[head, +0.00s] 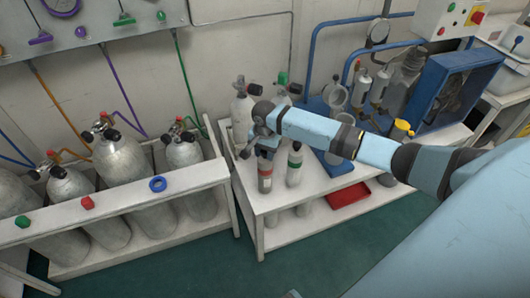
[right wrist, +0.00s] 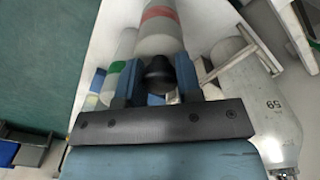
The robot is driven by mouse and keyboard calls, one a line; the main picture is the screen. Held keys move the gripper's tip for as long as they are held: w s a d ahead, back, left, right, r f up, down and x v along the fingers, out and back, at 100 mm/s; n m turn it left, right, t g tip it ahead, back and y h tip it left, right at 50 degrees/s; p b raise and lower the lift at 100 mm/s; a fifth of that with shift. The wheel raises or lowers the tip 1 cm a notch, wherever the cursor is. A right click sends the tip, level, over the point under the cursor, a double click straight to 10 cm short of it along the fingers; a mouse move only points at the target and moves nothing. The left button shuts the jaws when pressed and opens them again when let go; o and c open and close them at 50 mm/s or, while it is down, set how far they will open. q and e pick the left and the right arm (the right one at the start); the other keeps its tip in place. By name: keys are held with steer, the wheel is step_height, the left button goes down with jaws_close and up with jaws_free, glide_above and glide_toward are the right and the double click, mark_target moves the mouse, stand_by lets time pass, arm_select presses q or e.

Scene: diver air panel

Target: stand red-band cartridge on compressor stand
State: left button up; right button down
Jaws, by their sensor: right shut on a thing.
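The red-band cartridge (head: 265,180) is upright, a grey cylinder with a red band, at the front left of the white table. My right gripper (head: 266,150) is shut on its top from above. In the right wrist view the fingers of my right gripper (right wrist: 157,80) close around the black top of the red-band cartridge (right wrist: 157,35). I cannot tell whether its base touches the tabletop. A green-band cartridge (head: 294,168) stands just right of it. The blue compressor (head: 455,85) is at the back right; a blue stand (head: 338,168) is partly hidden behind my arm. My left gripper is not in view.
A grey cylinder (head: 241,115) stands behind my gripper. Bare tabletop (head: 275,203) shows in front of the cartridges.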

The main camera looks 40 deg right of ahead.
steer(key=shift+r, duration=0.1)
steer(key=c, duration=1.2)
jaws_free()
steer(key=o, duration=0.4)
